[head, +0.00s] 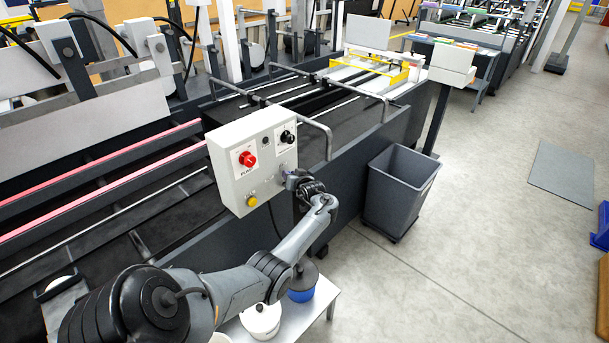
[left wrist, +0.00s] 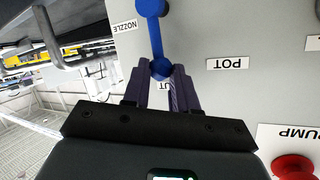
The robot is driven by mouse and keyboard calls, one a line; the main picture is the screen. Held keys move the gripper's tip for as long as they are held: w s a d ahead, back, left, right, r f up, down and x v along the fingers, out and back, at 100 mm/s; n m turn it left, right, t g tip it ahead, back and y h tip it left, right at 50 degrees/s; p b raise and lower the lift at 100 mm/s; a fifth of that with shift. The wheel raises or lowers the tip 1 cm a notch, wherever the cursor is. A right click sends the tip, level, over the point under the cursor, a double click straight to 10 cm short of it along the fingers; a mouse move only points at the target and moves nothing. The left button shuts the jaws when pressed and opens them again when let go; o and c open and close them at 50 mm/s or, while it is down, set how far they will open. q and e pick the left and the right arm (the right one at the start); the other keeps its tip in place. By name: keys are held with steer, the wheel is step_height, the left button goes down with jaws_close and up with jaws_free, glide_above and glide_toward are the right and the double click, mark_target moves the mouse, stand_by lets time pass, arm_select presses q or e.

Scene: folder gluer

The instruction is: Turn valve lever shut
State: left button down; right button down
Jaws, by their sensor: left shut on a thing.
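The blue valve lever (left wrist: 155,38) is on the grey front panel of the control box (head: 231,162). In the left wrist view it runs from a round hub at the top edge down to a rounded end, nearly in line with the picture's height. My left gripper (left wrist: 161,78) is shut on that rounded end, one dark finger on each side. A label ending in "UT" (left wrist: 164,87) shows partly between the fingers. In the head view my left gripper (head: 291,179) is at the panel's lower right and hides the lever. My right gripper is not in view.
The panel has NOZZLE (left wrist: 125,26) and POT (left wrist: 228,64) labels and a red PUMP knob (head: 247,159). A yellow button (head: 252,201) is below. A grey bin (head: 398,190) stands right of the box. Pots (head: 261,320) stand on a low table. Open floor lies to the right.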

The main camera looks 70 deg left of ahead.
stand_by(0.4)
arm_select(q)
steer(key=c, duration=0.9)
jaws_free()
steer(key=p+v, duration=0.1)
steer(key=v, duration=0.9)
steer(key=shift+w+d+r+p, duration=0.1)
steer(key=shift+d+r+p, duration=0.1)
steer(key=shift+d+p, duration=0.15)
steer(key=shift+f, duration=0.1)
